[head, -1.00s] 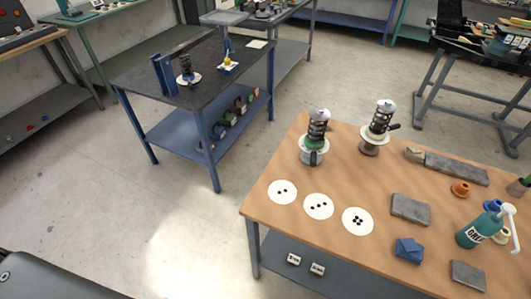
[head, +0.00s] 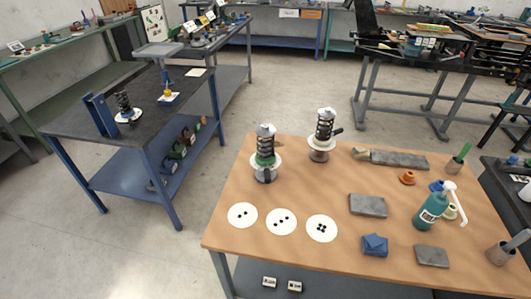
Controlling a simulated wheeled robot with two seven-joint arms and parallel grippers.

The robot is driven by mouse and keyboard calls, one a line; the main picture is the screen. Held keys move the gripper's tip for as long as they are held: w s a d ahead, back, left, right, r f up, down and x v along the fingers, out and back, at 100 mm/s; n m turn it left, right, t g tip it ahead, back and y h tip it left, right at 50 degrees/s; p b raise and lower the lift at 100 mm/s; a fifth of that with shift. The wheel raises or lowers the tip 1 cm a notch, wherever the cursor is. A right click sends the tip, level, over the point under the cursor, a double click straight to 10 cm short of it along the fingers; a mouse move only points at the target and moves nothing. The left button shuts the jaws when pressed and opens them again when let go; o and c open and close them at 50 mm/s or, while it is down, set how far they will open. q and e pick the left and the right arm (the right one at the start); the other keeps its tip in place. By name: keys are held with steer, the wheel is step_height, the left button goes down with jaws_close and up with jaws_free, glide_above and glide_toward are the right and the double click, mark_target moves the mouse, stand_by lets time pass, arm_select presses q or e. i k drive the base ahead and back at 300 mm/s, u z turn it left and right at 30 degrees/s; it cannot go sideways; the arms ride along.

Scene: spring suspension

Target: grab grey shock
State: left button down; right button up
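Two spring shocks stand upright on the wooden table (head: 300,262). The right shock (head: 323,128) has a dark coil, a silver-grey cap, a white collar and a greyish lower body, with no colored band that I can see. The left shock (head: 265,148) has a dark coil, a pale cap, a white collar and a green band under the coil. A third, smaller-looking shock (head: 125,106) stands on the dark-topped blue table at the left; its color is hard to tell. Neither of my grippers is in view.
Three white dotted discs (head: 282,222) lie near the left front edge. Grey blocks (head: 367,205), a blue piece (head: 374,245), an orange ring (head: 407,178) and a teal pump bottle (head: 431,208) fill the right side. Open floor (head: 130,240) lies left of the wooden table.

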mark_target(264, 131)
steer(key=u, duration=2.05)
steer(key=k, duration=1.65)
steer(key=z, duration=2.3)
steer(key=i, duration=0.5)
steer(key=u, duration=0.05)
